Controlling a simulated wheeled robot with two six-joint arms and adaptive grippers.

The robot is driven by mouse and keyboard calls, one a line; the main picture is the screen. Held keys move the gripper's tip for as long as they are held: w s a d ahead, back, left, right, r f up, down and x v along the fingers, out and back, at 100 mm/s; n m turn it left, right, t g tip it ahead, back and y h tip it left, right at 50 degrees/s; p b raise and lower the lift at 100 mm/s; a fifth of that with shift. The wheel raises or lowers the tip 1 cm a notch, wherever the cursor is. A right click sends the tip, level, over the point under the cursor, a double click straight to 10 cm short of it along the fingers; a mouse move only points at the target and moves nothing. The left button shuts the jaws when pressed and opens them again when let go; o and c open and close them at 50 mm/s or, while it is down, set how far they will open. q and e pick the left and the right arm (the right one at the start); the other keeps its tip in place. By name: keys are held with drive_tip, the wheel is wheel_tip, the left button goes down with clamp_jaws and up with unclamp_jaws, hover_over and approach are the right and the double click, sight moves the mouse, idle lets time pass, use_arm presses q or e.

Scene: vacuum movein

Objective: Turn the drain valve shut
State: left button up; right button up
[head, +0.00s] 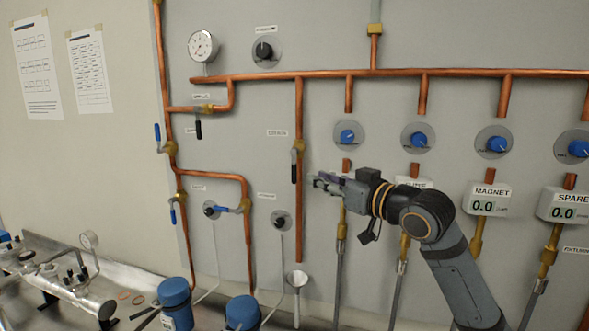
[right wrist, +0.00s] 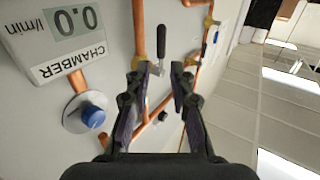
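The valve that I take for the drain valve (head: 297,152) sits on a vertical copper pipe above a white funnel (head: 297,279); its label is too small to read. Its black lever (head: 294,170) points down along the pipe. In the right wrist view, which is upside down, the lever (right wrist: 162,41) shows beyond the fingertips. My right gripper (head: 320,183) is just right of the pipe, pointing left, near the lever's lower end. In the right wrist view the gripper (right wrist: 159,74) is open with nothing between its fingers. My left gripper is not in view.
Blue knobs (head: 348,135) line the panel on the right, above flow displays (head: 488,199). Another black-lever valve (head: 198,126) and blue-lever valves (head: 168,147) are on pipes to the left.

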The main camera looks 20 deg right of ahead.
sight(296, 173)
drive_tip(key=p+x, duration=0.4)
drive_tip(key=x, duration=0.5)
drive_tip(key=shift+a, duration=0.15)
drive_tip(key=shift+w+a+f, duration=0.1)
drive_tip(key=shift+w+f, duration=0.05)
drive_tip(key=shift+w, duration=0.2)
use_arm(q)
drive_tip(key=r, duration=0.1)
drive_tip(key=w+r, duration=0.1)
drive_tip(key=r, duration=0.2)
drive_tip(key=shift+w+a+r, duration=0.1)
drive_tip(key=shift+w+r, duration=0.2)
use_arm(e)
clamp_jaws()
